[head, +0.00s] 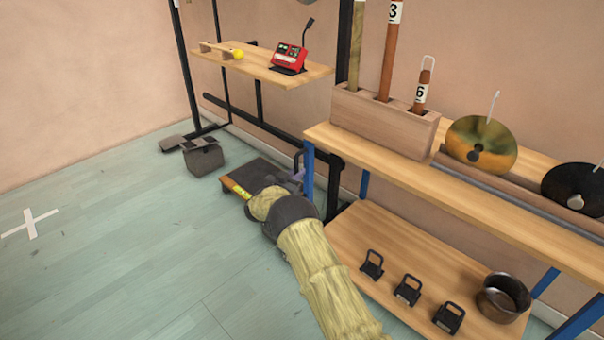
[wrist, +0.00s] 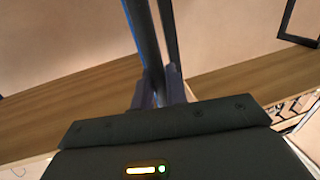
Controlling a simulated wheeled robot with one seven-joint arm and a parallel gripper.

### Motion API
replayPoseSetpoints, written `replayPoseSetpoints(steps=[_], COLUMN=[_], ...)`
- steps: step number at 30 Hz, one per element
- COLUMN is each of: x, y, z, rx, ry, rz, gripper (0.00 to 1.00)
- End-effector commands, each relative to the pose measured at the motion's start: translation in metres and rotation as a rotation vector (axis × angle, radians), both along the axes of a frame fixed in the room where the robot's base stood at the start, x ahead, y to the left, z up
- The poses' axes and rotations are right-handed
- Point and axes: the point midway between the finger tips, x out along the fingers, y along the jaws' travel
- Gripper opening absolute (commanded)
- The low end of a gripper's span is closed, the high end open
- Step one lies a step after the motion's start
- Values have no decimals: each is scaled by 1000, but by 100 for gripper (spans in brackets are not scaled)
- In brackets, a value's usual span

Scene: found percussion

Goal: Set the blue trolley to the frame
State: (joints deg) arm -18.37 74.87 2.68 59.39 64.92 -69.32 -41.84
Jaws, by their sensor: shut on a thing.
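In the wrist view my gripper (wrist: 160,90) is shut around an upright dark bar, which looks like the trolley's handle. A blue edge shows along the bar's left side; I cannot tell whether it belongs to the trolley or to the blue table leg (head: 308,170) behind.
A wooden bench (head: 460,205) with a lower shelf (head: 350,235) stands close on the right. A dark grey block (head: 204,158) is on the floor at the frame's left foot. Open floor (head: 120,240) lies left, with a white cross (head: 31,223).

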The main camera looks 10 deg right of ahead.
Motion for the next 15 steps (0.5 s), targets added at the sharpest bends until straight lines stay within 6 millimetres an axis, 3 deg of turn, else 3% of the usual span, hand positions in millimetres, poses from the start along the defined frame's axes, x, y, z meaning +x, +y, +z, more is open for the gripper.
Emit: replayPoseSetpoints(steps=[13,14,15], x=[2,2,2], y=[6,6,6], z=[2,2,3], rx=[0,0,0], ry=[-2,-4,-4], rz=[13,13,13], gripper=[0,20,28])
